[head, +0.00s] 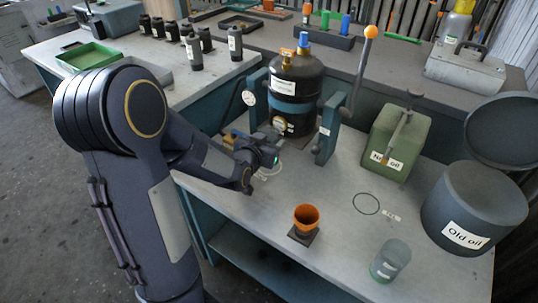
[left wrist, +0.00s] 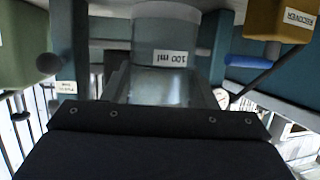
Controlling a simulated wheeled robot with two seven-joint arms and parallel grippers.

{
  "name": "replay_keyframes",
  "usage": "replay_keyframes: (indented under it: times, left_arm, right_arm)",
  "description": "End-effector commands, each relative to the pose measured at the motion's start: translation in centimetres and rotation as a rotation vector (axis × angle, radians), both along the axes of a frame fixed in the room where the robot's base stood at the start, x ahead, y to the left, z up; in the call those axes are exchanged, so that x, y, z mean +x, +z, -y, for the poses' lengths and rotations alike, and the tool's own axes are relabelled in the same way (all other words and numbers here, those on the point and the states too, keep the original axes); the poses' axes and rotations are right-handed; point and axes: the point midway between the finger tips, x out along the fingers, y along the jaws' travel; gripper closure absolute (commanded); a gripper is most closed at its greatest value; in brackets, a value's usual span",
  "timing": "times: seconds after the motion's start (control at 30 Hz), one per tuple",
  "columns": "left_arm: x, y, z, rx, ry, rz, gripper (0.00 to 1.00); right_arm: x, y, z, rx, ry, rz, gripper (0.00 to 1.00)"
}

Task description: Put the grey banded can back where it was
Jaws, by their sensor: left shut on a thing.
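My left gripper (head: 268,153) is shut in front of the black tank, low over the bench top. In the left wrist view a grey can (left wrist: 163,75) with an upside-down "100 ml" label and a paler band sits between the fingers of that gripper (left wrist: 163,90). In the head view this can is mostly hidden by the gripper, and I cannot tell whether it touches the bench. A dark ring outline (head: 365,203) with a small label lies on the bare bench to the right. A pale ring shows partly under the gripper. My right gripper is not in view.
The black tank (head: 297,88) stands between blue posts, with an orange-knobbed lever (head: 370,32) beside it.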

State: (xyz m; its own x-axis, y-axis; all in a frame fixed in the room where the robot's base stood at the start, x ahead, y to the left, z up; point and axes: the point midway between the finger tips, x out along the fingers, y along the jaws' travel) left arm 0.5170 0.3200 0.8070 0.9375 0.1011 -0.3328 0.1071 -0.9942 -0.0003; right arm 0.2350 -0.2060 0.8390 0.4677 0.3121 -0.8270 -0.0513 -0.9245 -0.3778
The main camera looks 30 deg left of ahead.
Motion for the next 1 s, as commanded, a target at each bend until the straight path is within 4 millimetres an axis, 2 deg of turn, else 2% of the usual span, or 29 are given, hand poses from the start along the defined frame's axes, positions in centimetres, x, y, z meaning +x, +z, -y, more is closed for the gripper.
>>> replay_keyframes:
  times: [0.17,0.33,0.7,0.73,0.87,1.0]
  left_arm:
    - [0.9,-1.6,-0.3,0.001,0.000,-0.002,0.74]
    - [0.8,-3.8,-0.2,-0.001,-0.001,-0.002,0.74]
    - [0.8,-4.2,-0.2,0.000,-0.001,0.001,0.74]
    - [0.8,-4.1,-0.2,0.000,-0.001,0.000,0.45]
    - [0.8,-4.1,-0.2,0.000,-0.001,0.000,0.28]
    - [0.8,-4.1,-0.2,0.000,-0.001,0.000,0.26]
  right_arm:
    - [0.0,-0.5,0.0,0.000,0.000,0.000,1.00]
    - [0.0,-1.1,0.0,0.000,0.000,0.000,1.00]
    - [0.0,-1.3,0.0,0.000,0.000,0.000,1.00]
    - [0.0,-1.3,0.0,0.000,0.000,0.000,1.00]
    - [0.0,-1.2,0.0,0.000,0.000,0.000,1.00]
    - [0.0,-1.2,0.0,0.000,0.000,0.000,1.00]
